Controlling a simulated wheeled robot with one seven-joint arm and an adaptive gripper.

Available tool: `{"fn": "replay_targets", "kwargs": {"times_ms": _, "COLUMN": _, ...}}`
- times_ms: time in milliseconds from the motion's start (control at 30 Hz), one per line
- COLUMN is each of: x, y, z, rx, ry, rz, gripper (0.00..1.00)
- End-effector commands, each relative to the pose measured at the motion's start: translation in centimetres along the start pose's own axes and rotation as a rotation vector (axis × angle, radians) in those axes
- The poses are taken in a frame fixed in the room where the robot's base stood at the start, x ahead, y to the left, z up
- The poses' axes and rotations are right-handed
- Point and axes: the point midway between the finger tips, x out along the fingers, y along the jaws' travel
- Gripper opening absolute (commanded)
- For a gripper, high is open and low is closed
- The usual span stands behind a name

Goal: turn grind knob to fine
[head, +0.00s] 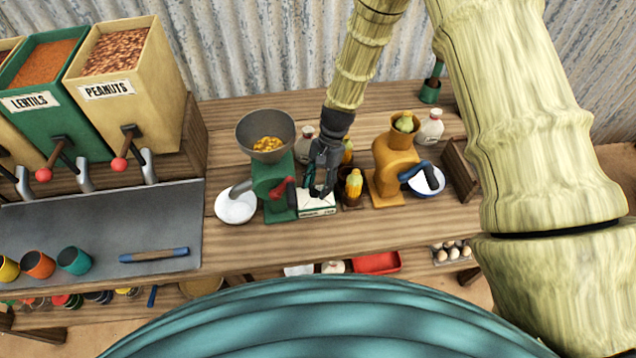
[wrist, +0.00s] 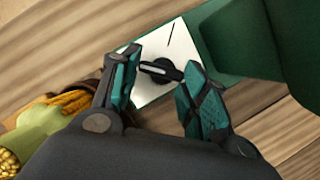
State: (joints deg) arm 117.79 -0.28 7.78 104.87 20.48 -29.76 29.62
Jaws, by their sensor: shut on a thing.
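The green grinder (head: 272,178) stands on the wooden table and has a grey hopper (head: 265,132) with yellow kernels. A white dial plate (head: 318,209) with small dark lettering, too small to read, sits at its right side. In the wrist view the plate (wrist: 155,92) shows a dark tick line and a black grind knob (wrist: 161,70). My gripper (head: 322,190) points down over the plate. The knob is hidden in the head view.
An orange grinder (head: 391,167) stands right of my gripper, with a corn cob (head: 354,186) between. The green grinder's red-handled crank (head: 283,188) is close on the left. A white bowl (head: 236,206) sits further left. The table front is clear.

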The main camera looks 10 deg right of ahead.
Motion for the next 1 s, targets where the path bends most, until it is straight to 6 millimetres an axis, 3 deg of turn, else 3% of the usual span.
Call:
{"fn": "replay_targets", "kwargs": {"times_ms": 67, "x": 0.0, "y": 0.0, "z": 0.0, "rx": -0.001, "ry": 0.0, "rz": 0.0, "gripper": 0.21}}
{"fn": "replay_targets", "kwargs": {"times_ms": 100, "x": 0.0, "y": 0.0, "z": 0.0, "rx": -0.001, "ry": 0.0, "rz": 0.0, "gripper": 0.52}}
{"fn": "replay_targets", "kwargs": {"times_ms": 200, "x": 0.0, "y": 0.0, "z": 0.0, "rx": 0.0, "ry": 0.0, "rz": 0.0, "gripper": 0.66}}
{"fn": "replay_targets", "kwargs": {"times_ms": 633, "x": -0.7, "y": 0.0, "z": 0.0, "rx": 0.0, "ry": 0.001, "rz": -0.001, "gripper": 0.66}}
{"fn": "replay_targets", "kwargs": {"times_ms": 1000, "x": -6.9, "y": 0.0, "z": 0.0, "rx": 0.0, "ry": 0.002, "rz": -0.002, "gripper": 0.66}}
